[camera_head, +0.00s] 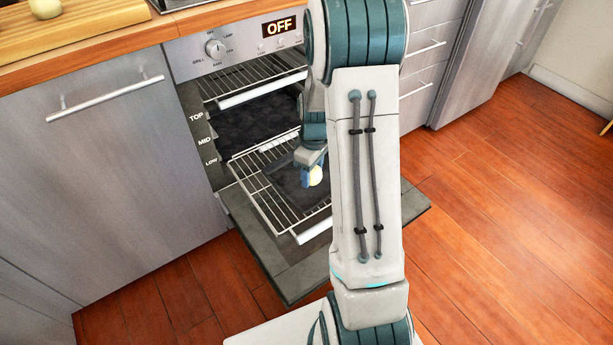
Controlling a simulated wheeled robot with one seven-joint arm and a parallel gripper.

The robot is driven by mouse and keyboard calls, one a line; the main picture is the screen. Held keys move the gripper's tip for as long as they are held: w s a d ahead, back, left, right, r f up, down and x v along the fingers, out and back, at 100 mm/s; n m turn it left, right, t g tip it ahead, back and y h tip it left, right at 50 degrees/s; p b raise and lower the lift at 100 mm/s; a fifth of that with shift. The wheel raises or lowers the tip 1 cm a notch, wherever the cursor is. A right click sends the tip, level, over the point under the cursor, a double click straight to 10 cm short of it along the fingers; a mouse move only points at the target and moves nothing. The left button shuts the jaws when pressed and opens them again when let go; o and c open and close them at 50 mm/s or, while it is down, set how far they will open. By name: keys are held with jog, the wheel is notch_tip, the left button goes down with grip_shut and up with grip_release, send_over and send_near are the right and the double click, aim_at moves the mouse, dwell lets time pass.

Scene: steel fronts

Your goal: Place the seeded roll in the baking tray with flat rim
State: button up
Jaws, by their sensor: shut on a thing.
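My gripper (311,171) is shut on a small pale, cream-coloured roll (316,176). It holds the roll above the pulled-out lower oven rack (262,203), and seeds on it are too small to make out. A dark, flat shape (291,190) lies on that rack below and around my gripper. It looks like the baking tray, but its rim is hard to make out, and my arm hides its right part. I cannot tell whether the roll touches it.
The oven door (283,283) is folded down, and an upper rack (240,80) sits above the pulled-out one. The oven display (279,27) reads OFF. A wooden board (85,25) with a pale round item (45,9) lies on the counter. The floor at right is clear.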

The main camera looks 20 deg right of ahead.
jog(key=w+f, duration=0.1)
jog(key=w, duration=0.1)
jog(key=w+f+b, duration=0.1)
jog(key=w+f, duration=0.2)
jog(key=w, duration=0.2)
jog(key=shift+f+b, duration=0.15)
jog(key=shift+b, duration=0.2)
notch_tip(320, 180, down, 4)
jog(key=shift+f+b, duration=0.1)
jog(key=shift+b, duration=0.9)
jog(key=o, duration=0.8)
jog(key=shift+c, duration=0.2)
